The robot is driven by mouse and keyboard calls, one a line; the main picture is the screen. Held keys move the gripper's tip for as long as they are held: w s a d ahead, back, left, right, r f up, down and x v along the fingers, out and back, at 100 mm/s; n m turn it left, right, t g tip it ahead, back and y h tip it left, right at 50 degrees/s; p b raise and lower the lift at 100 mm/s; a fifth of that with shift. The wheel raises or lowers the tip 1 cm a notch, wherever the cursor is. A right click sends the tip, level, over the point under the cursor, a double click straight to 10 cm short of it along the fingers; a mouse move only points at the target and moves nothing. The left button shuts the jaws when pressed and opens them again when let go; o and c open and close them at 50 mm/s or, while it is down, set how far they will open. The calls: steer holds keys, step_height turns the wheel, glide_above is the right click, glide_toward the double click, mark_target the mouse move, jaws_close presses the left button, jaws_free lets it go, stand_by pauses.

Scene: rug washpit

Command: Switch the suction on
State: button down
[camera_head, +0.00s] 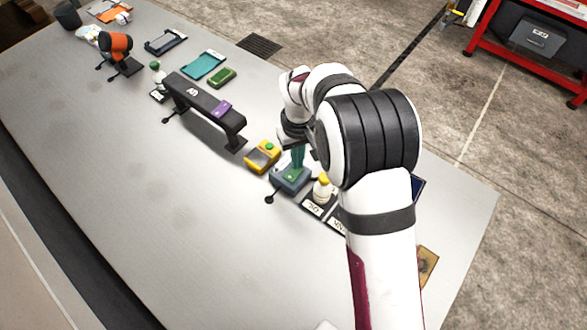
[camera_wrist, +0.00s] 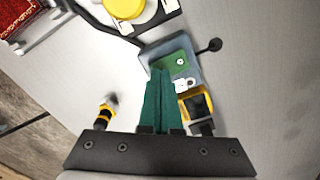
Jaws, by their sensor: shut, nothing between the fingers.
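A blue-grey box (camera_head: 283,184) with a green face stands on the table below my gripper; a short black rod with a round end sticks out beside it. In the wrist view the box (camera_wrist: 184,48) shows its green panel (camera_wrist: 172,64) with a small white round spot and a pale part by the fingertips. No suction label is readable on it. My gripper (camera_head: 297,168) has teal fingers, shut and empty, pointing down at the green face. In the wrist view the fingertips (camera_wrist: 160,72) overlap the panel's edge; I cannot tell whether they touch it.
A yellow box (camera_head: 262,157) with a green button stands close to the left. A bottle with a yellow cap (camera_head: 323,188) stands close to the right, by labelled spots. A black bridge-shaped stand (camera_head: 205,106) is farther left. The table's front left is clear.

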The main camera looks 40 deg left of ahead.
steer(key=shift+f, duration=0.4)
steer(key=shift+r, duration=3.55)
